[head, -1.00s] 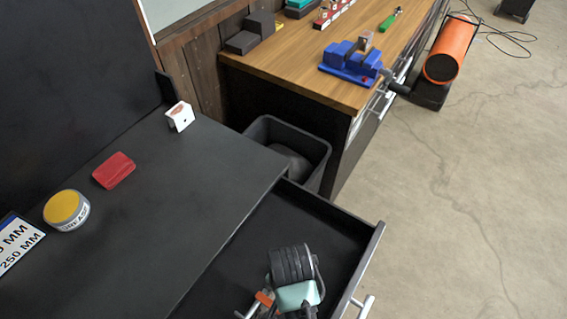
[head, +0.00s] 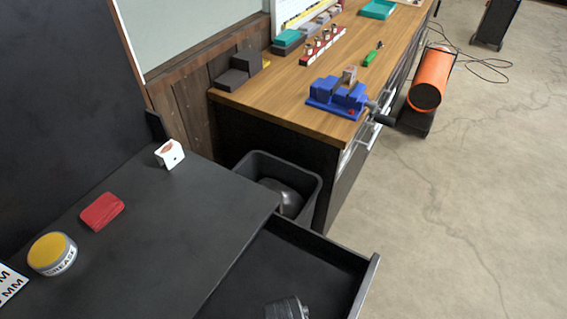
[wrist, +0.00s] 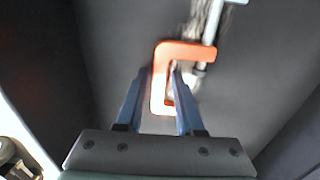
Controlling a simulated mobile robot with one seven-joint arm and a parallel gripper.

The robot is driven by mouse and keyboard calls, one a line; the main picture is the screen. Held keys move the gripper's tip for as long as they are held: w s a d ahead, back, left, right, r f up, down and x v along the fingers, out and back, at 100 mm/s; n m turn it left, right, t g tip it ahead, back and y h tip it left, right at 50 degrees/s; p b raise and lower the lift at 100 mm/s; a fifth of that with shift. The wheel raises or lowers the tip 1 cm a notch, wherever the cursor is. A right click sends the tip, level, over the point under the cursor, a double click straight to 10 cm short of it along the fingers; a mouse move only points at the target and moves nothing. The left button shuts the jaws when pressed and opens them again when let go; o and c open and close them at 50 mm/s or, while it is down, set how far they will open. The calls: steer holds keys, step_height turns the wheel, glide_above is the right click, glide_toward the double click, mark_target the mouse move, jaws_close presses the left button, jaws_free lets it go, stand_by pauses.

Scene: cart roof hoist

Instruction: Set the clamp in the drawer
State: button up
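The orange C-clamp (wrist: 159,84) with a pale metal screw shows in the wrist view. My gripper (wrist: 162,70) has its two blue fingers on either side of the clamp's spine, with the right fingertip inside the C opening. Whether the fingers press on it or stand slightly clear cannot be told. The dark drawer (head: 290,262) is pulled open beneath the black worktop. In the head view only a bit of my wrist shows over the drawer at the bottom edge; the clamp and fingers are out of that frame.
The black worktop (head: 165,215) holds a white block (head: 169,154), a red cloth-like item (head: 101,211) and a grease tin (head: 52,254). A bin (head: 310,190) stands behind the drawer, beside a wooden bench with a blue vise (head: 336,97).

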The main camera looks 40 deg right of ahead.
steer(key=shift+o, duration=0.8)
step_height(320, 180, up, 12)
steer(key=shift+r, duration=0.15)
